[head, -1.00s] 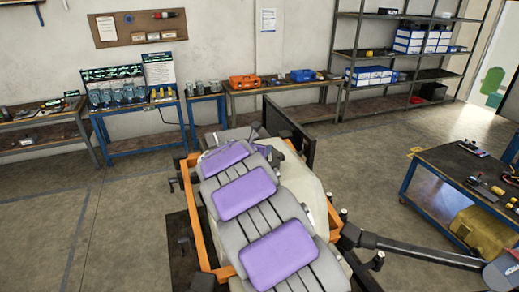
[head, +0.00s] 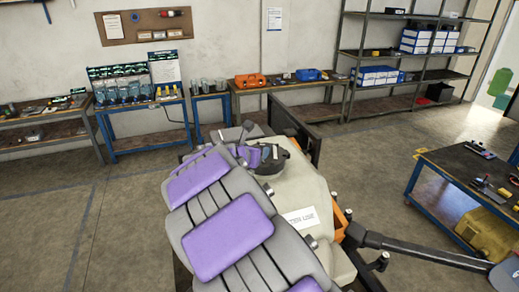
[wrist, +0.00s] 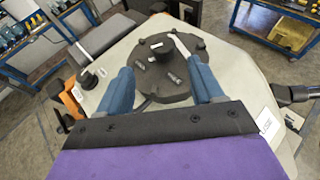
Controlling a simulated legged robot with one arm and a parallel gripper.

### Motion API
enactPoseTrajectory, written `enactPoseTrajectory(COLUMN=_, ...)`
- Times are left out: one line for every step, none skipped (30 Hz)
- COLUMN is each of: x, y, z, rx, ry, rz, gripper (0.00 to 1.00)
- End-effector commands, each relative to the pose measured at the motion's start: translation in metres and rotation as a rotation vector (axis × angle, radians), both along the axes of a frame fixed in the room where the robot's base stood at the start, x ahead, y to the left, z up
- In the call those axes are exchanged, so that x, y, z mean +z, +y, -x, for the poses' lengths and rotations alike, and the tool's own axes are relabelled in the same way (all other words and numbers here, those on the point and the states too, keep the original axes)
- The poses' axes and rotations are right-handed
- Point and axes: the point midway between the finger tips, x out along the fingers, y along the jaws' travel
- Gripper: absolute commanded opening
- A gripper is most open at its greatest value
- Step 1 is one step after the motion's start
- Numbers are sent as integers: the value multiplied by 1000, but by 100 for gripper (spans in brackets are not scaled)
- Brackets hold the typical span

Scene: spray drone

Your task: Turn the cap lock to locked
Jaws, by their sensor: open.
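A pale tank (head: 293,188) has a round black cap (head: 270,160) on its top. In the wrist view the cap (wrist: 150,84) is a wide dark disc with a raised black knob (wrist: 187,43), a pale bar beside the knob and small grey fittings. I cannot read the lock's position. My gripper (wrist: 159,66) is open, its two blue fingers on either side of the disc's near part. Whether they touch it is unclear. In the head view my purple-padded arm hides much of the gripper. A small black knob (wrist: 88,80) sits on the tank left of the cap.
An orange frame (wrist: 71,101) edges the tank at left. A dark flat panel (head: 293,130) stands behind it, and a dark boom (head: 420,247) reaches right. A blue-framed table (head: 465,180) stands at right. Benches and shelves line the wall; the left floor is clear.

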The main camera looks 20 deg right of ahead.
Motion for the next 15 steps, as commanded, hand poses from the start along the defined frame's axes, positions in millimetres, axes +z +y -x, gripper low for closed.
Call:
enactPoseTrajectory(x=6, y=9, z=8, rx=3, ry=-4, rz=-1, gripper=67)
enactPoseTrajectory(x=7, y=12, z=13, rx=1, ry=-2, rz=-1, gripper=67)
enactPoseTrajectory(x=10, y=17, z=19, rx=1, ry=0, rz=0, gripper=67)
enactPoseTrajectory(x=11, y=20, z=23, rx=0, ry=1, rz=1, gripper=67)
enactPoseTrajectory(x=14, y=23, z=27, rx=-1, ry=1, rz=1, gripper=67)
enactPoseTrajectory(x=17, y=27, z=32, rx=0, ry=0, rz=0, gripper=67)
enactPoseTrajectory(x=18, y=30, z=35, rx=0, ry=-1, rz=-1, gripper=67)
enactPoseTrajectory(x=20, y=33, z=37, rx=1, ry=-2, rz=0, gripper=67)
enactPoseTrajectory(x=22, y=36, z=40, rx=1, ry=-2, rz=0, gripper=67)
enactPoseTrajectory(x=23, y=37, z=42, rx=1, ry=-1, rz=-1, gripper=67)
enactPoseTrajectory(x=24, y=39, z=44, rx=2, ry=0, rz=-1, gripper=67)
enactPoseTrajectory(x=25, y=41, z=46, rx=2, ry=0, rz=-1, gripper=67)
enactPoseTrajectory(x=25, y=42, z=47, rx=1, ry=1, rz=-2, gripper=67)
enactPoseTrajectory(x=26, y=42, z=48, rx=0, ry=1, rz=-2, gripper=67)
enactPoseTrajectory(x=26, y=43, z=49, rx=0, ry=1, rz=-2, gripper=67)
